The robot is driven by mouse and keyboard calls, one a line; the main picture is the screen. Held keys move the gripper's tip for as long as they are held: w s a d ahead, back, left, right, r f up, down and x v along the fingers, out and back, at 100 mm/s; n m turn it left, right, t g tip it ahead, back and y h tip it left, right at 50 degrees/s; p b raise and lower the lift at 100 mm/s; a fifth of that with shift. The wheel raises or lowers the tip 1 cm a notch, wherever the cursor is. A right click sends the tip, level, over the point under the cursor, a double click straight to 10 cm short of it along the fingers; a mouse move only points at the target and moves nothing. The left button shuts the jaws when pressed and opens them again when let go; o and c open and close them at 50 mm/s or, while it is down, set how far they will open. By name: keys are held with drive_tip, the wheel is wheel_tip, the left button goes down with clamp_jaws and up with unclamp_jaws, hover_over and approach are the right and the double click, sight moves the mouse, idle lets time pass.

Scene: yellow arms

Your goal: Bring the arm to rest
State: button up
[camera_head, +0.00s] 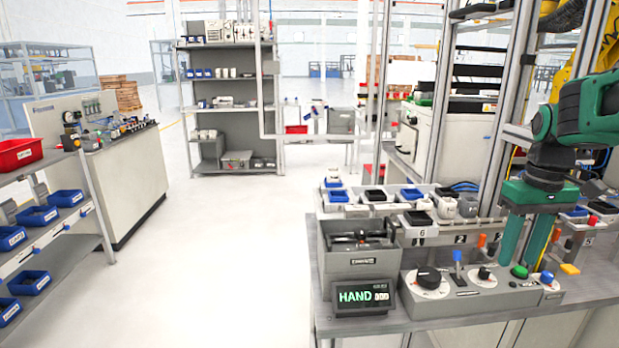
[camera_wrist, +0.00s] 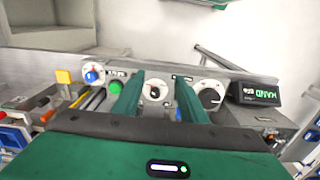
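My gripper (camera_head: 521,258) is at the right of the head view, its two green fingers pointing down over the right part of a grey control panel (camera_head: 462,303). The fingers also show in the wrist view (camera_wrist: 159,80). They stand apart with nothing held between them; a small dial with a black knob (camera_wrist: 155,90) shows in the gap. The green arm (camera_head: 583,112) above the gripper is bent and comes in from the right edge. I cannot tell whether the fingertips touch the panel.
A display (camera_head: 362,298) reads "HAND". A grey bin (camera_head: 358,262) stands behind it. Open floor (camera_head: 225,240) lies left of the bench.

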drive_tip(key=s+a+f+m, duration=0.1)
drive_tip(key=s+f+m, duration=0.2)
drive_tip(key=s, duration=0.7)
drive_tip(key=s+a+f+m, duration=0.1)
drive_tip(key=s+f+m, duration=0.2)
drive_tip(key=s, duration=0.8)
wheel_tip(320, 180, down, 2)
drive_tip(key=shift+a+f, duration=0.15)
drive_tip(key=shift+a, duration=0.25)
drive_tip(key=shift+w+f, duration=0.25)
drive_tip(key=shift+w, duration=0.35)
